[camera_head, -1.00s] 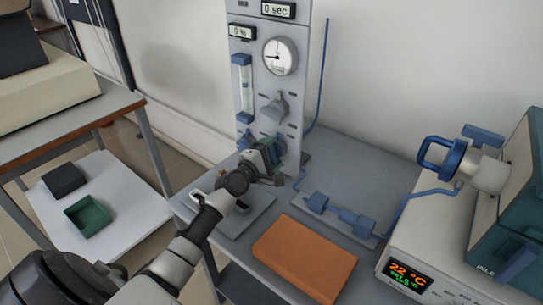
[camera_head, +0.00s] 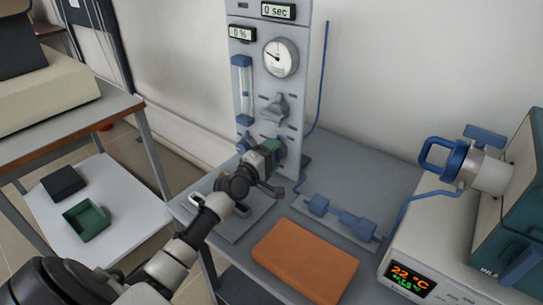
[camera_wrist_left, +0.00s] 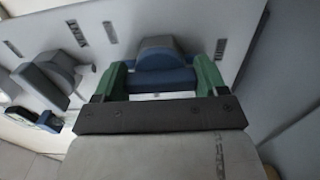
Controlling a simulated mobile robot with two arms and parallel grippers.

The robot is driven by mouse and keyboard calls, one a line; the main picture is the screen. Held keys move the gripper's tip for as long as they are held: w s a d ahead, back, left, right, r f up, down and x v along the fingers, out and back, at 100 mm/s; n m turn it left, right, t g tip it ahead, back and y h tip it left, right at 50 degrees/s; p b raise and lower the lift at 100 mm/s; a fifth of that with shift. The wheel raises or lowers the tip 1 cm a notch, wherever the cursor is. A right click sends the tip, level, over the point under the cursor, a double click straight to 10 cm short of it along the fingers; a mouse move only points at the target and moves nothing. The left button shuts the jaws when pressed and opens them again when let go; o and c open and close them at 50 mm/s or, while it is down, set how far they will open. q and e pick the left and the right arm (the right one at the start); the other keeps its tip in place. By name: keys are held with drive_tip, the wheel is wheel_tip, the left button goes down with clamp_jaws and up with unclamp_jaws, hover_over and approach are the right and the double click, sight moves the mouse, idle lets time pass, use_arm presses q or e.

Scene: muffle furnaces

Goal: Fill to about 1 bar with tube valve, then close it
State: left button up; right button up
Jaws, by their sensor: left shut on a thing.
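The grey panel (camera_head: 300,100) stands at the back with a round white gauge (camera_head: 281,57); its needle points to the upper left, and its numbers are too small to read. My left gripper (camera_head: 272,152) is at the low right of the panel, shut on a blue valve knob (camera_wrist_left: 160,80). In the left wrist view the green fingers (camera_wrist_left: 164,78) sit on both sides of the knob. A grey knob (camera_head: 276,107) is above it, and another blue knob (camera_head: 245,143) is to its left. The right gripper is not in view.
Displays read 0 % (camera_head: 242,33) and 0 sec (camera_head: 279,11). An orange block (camera_head: 305,258) lies on the grey bench (camera_head: 350,165). A furnace (camera_head: 505,215) showing 22 °C stands at right. A green box (camera_head: 87,220) lies at left.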

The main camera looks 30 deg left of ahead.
use_arm(q)
drive_tip(key=shift+f, duration=0.1)
drive_tip(key=o, duration=0.9)
drive_tip(key=s, duration=1.1)
drive_tip(key=shift+a, duration=0.4)
